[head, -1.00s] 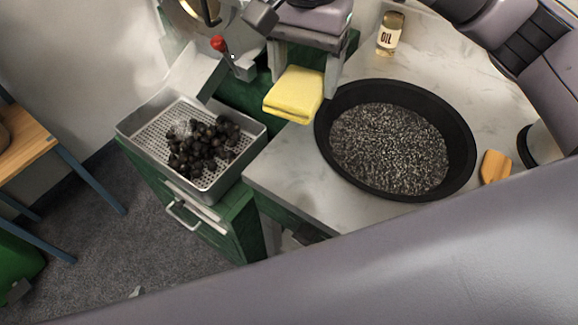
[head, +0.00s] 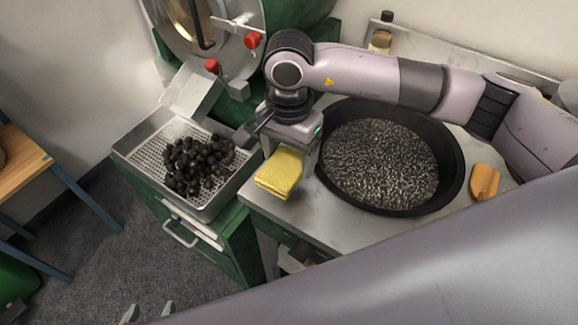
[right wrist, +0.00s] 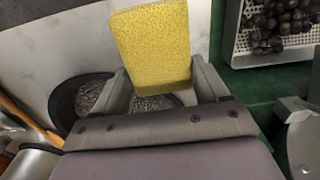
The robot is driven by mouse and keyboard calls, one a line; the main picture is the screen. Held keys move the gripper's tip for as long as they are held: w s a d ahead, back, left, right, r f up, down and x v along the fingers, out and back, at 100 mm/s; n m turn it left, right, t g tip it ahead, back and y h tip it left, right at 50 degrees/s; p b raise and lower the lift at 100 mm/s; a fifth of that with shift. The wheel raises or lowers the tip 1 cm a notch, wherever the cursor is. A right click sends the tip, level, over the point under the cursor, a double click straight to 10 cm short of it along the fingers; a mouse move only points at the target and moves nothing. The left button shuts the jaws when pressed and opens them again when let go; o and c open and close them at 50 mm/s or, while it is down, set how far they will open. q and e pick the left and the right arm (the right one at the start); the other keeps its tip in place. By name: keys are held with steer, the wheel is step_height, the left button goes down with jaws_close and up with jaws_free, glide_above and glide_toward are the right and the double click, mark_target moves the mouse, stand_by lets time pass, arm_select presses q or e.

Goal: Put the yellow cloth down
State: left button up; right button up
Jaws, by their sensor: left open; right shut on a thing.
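The yellow cloth (head: 280,172) is a thick folded pad at the front left corner of the grey counter (head: 305,218). My right gripper (head: 292,150) is shut on it from above. In the right wrist view the cloth (right wrist: 152,45) sits between the two fingers of my right gripper (right wrist: 165,88) and sticks out past them. I cannot tell whether the cloth touches the counter. My left gripper (head: 149,311) shows only its fingertips at the bottom edge of the head view. They are apart, with nothing seen between them.
A black round pan (head: 455,165) of dark grains stands right of the cloth. A perforated metal tray (head: 140,153) with dark chestnuts (head: 195,165) lies left, below a drum machine (head: 205,35). A wooden piece (head: 485,182) lies right of the pan. Bare counter lies in front of the pan.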

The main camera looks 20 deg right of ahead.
mark_target(289, 164)
step_height(289, 164, down, 5)
steer(key=shift+r+p, duration=0.2)
steer(key=shift+p, duration=0.1)
steer(key=shift+f, duration=0.2)
steer(key=o, duration=0.9)
steer(key=shift+o, duration=0.2)
